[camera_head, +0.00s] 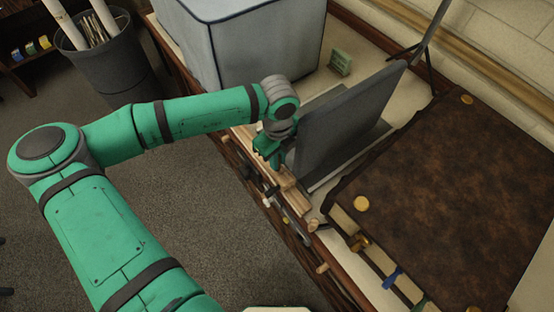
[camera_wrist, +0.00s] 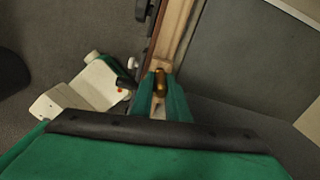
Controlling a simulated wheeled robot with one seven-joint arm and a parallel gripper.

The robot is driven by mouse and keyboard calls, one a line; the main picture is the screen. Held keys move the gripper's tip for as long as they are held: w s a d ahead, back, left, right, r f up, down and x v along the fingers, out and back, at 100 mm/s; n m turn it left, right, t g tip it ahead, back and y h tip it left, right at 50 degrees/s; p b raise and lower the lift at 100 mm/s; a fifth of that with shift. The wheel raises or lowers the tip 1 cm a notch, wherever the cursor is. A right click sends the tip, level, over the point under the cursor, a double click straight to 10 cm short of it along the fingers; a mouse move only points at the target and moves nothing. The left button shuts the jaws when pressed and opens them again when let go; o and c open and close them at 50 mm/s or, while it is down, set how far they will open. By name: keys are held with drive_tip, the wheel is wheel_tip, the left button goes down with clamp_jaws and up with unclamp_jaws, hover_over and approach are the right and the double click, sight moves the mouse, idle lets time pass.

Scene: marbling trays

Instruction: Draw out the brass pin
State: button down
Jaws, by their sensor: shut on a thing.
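The brass pin (camera_wrist: 160,80) shows in the wrist view between the two green fingers of my gripper (camera_wrist: 160,97). The fingers are shut on it, beside a pale wooden rail (camera_wrist: 172,38). In the head view my gripper (camera_head: 266,158) points down at the bench's front edge, over the wooden rail (camera_head: 290,190), close to the left end of an upright grey panel (camera_head: 345,118). The pin is hidden there by my gripper. I cannot tell how much of the pin is still seated in the wood.
The grey panel stands immediately right of my gripper. A dark brown board (camera_head: 445,190) with brass discs lies at the right. A grey covered box (camera_head: 255,45) and a small green card (camera_head: 340,62) stand behind. Several pegs stick out along the bench's front edge.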

drive_tip(key=shift+r, duration=1.3)
drive_tip(key=shift+a, duration=0.1)
